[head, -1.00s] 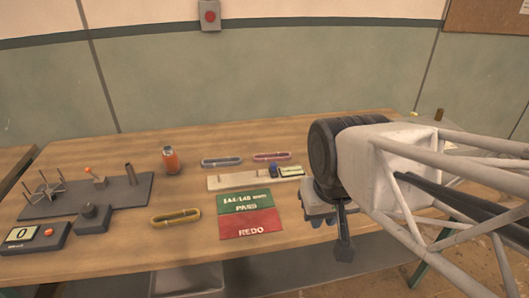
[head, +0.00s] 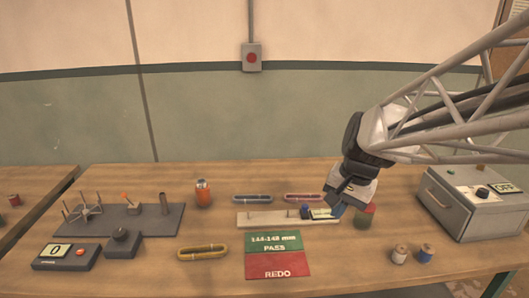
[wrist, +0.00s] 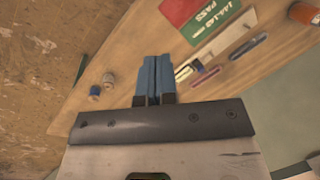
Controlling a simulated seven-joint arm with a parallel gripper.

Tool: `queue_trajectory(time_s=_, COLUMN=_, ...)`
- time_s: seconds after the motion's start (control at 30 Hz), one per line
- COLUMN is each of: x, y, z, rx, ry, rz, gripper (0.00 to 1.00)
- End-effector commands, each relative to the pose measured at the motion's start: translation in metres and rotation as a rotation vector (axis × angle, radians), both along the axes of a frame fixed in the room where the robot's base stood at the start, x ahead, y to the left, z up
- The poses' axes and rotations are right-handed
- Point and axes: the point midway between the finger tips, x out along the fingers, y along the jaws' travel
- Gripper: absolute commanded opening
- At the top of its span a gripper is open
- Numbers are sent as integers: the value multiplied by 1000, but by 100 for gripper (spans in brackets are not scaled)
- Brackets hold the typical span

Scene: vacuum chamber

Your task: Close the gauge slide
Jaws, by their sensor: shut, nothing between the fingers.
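The gauge is a pale board (head: 262,219) with small upright pegs on the table, behind the green and red card. Its slide is a blue block (head: 305,211) with a small pale display (head: 321,214) at the board's right part. In the wrist view the display (wrist: 183,72) and blue block (wrist: 197,65) lie just right of my fingers. My gripper (head: 336,209) is at the board's right end, close to the display. Its blue fingers (wrist: 153,60) are together with nothing between them. Whether they touch the slide, I cannot tell. My gripper hides part of the board's right end.
Grey and red oval links (head: 303,197) lie behind the board; a yellow one (head: 203,252) lies front left. A red-and-green item (head: 366,214) stands right of my gripper. Two spools (head: 399,254) and a grey box reading OFF (head: 470,212) are farther right. The PASS/REDO card (head: 275,255) is in front.

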Motion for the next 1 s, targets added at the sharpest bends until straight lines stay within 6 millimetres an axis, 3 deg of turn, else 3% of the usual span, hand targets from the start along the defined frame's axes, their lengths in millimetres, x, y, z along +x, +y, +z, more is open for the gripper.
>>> queue_trajectory(time_s=0.57, x=118, y=-36, z=-34, rx=197, ry=162, rz=-368, gripper=0)
queue_trajectory(time_s=1.0, x=203, y=-77, z=-78, rx=344, ry=292, rz=-647, gripper=0)
